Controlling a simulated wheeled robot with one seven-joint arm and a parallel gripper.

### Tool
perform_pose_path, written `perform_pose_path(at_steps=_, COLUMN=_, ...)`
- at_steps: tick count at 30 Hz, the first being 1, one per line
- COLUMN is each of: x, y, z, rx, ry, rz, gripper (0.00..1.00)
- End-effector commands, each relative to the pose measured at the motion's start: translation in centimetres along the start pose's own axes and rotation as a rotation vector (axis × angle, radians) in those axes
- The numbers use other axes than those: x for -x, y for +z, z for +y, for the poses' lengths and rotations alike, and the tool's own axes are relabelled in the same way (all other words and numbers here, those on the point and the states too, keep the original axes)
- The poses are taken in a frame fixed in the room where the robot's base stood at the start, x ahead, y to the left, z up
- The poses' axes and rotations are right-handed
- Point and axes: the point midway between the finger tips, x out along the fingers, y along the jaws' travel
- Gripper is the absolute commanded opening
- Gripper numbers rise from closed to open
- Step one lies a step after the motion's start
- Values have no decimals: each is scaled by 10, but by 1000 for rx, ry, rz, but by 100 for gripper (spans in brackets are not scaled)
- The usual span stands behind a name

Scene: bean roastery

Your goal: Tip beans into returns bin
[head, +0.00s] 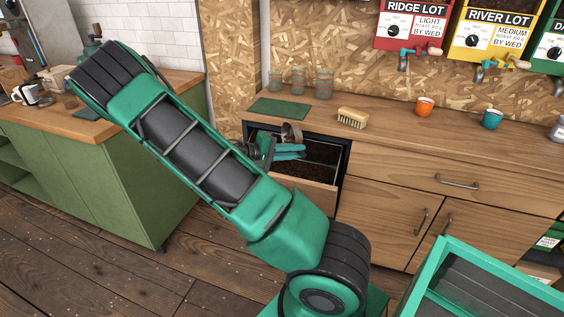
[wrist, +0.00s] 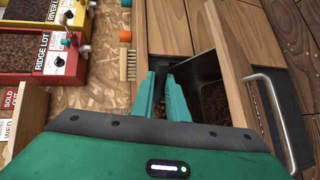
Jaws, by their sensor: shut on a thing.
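The returns bin (head: 305,188) is a pulled-out wooden drawer below the counter, with dark beans lying inside. It also shows in the wrist view (wrist: 234,88), with brown beans at its bottom. My gripper (head: 303,151) is over the left part of the open drawer, its teal fingers pointing right. It is shut on a small grey-brown metal cup (head: 291,132), which shows just above the fingers and looks tilted. Whether beans are in the cup cannot be told. In the wrist view my gripper (wrist: 162,84) reaches across the drawer opening; the cup is not clearly seen there.
Bean dispensers (head: 415,25) hang above. A metal drawer handle (wrist: 277,115) sticks out.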

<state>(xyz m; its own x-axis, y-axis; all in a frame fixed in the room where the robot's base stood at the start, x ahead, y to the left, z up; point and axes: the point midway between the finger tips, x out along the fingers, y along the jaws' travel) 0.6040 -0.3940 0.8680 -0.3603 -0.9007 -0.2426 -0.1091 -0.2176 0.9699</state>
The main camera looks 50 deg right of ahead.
Motion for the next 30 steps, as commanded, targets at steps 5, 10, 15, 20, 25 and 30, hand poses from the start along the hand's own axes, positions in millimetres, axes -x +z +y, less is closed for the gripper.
perform_pose_path(at_steps=5, x=1, y=0, z=0, rx=-1, ry=18, rz=1, gripper=0)
perform_pose_path(at_steps=10, x=2, y=0, z=-1, rx=0, ry=34, rz=1, gripper=0)
perform_pose_path(at_steps=15, x=3, y=0, z=-1, rx=-1, ry=50, rz=2, gripper=0)
perform_pose_path(at_steps=20, x=4, y=0, z=-1, rx=-1, ry=64, rz=2, gripper=0)
perform_pose_path(at_steps=25, x=4, y=0, z=-2, rx=0, ry=79, rz=2, gripper=0)
perform_pose_path(at_steps=30, x=5, y=-1, z=-3, rx=0, ry=94, rz=2, gripper=0)
